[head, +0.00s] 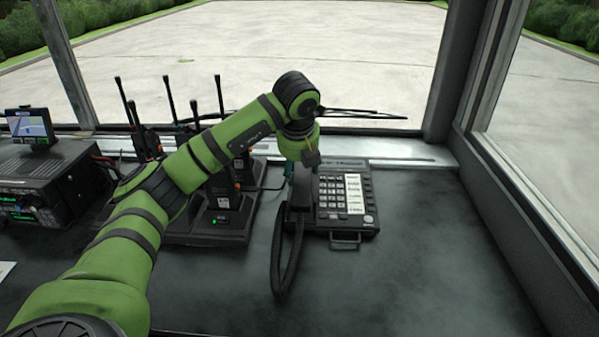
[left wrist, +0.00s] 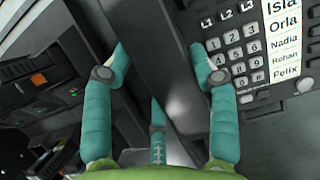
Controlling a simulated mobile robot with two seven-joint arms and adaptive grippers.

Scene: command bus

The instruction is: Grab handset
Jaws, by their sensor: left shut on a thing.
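The desk phone (head: 347,198) stands on the dark console, with its keypad and name labels facing up. It also shows in the left wrist view (left wrist: 245,60). Its black handset (left wrist: 160,70) lies along the left side of the phone, and in the head view my gripper partly covers it. A coiled cord (head: 283,262) hangs from the handset's near end. My left gripper (head: 302,172) is at the handset from above. In the left wrist view its teal fingers (left wrist: 160,62) stand on both sides of the handset, shut on it. My right gripper is not in view.
A charger rack (head: 222,232) with several radios and tall antennas stands close left of the phone, under my arm. A radio unit (head: 40,180) with a small screen (head: 30,125) sits far left. The console right of the phone is clear up to the window frame (head: 500,180).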

